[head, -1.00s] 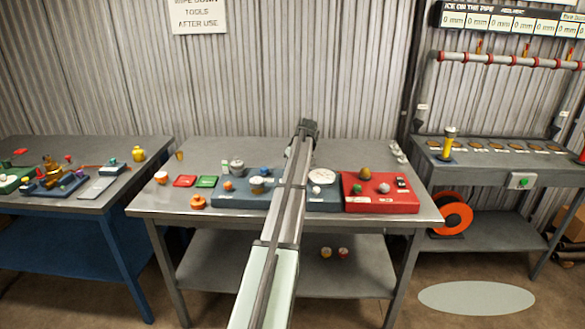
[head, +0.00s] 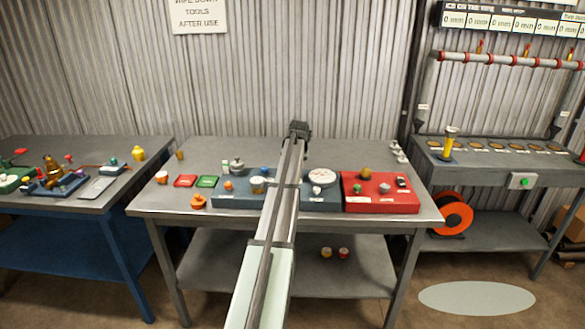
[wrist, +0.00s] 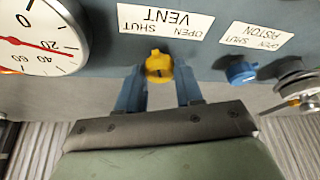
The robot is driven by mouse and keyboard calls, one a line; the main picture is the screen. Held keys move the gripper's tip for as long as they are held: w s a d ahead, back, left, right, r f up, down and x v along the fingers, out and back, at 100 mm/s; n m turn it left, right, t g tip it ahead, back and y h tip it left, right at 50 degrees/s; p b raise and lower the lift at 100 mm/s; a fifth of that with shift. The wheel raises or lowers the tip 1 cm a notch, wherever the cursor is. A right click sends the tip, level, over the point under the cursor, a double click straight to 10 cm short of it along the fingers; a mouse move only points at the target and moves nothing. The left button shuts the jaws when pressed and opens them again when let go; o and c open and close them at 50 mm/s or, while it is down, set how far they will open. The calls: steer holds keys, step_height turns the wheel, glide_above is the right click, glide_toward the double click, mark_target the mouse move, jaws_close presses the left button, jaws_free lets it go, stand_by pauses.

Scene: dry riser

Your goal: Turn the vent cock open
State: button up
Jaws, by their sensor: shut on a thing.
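The vent cock is a small yellow knob (wrist: 158,66) on the blue-grey panel (wrist: 108,58) in the wrist view. A label reading VENT, with OPEN and SHUT, sits beside it and looks upside down. SHUT is on the label's left and OPEN on its right. My gripper (wrist: 160,84) has its two blue fingers on either side of the knob and is shut on it. In the head view my gripper (head: 299,131) is at the far side of the panel (head: 231,203), and my arm hides the vent cock. The cock's exact angle is hard to tell.
A white gauge (wrist: 38,38) with a red needle lies left of the cock in the wrist view. A blue knob (wrist: 240,70) by the PISTON label and a metal fitting (wrist: 295,85) lie to the right. A red tray (head: 380,205) stands right of the panel.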

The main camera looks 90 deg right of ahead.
steer(key=m+g, duration=0.1)
steer(key=m, duration=0.3)
steer(key=m+g, duration=0.1)
steer(key=m, duration=0.1)
steer(key=shift+w+g, duration=0.3)
steer(key=m+g, duration=0.1)
steer(key=m, duration=0.2)
steer(key=m+g+y, duration=0.1)
steer(key=m, duration=0.2)
steer(key=shift+w+d+m, duration=0.15)
steer(key=shift+w+m, duration=0.05)
steer(key=shift+m, duration=0.2)
steer(key=o, duration=1)
steer(key=shift+o, duration=0.2)
steer(key=v, duration=1.3)
steer(key=shift+w+r, duration=0.25)
steer(key=shift+r, duration=0.15)
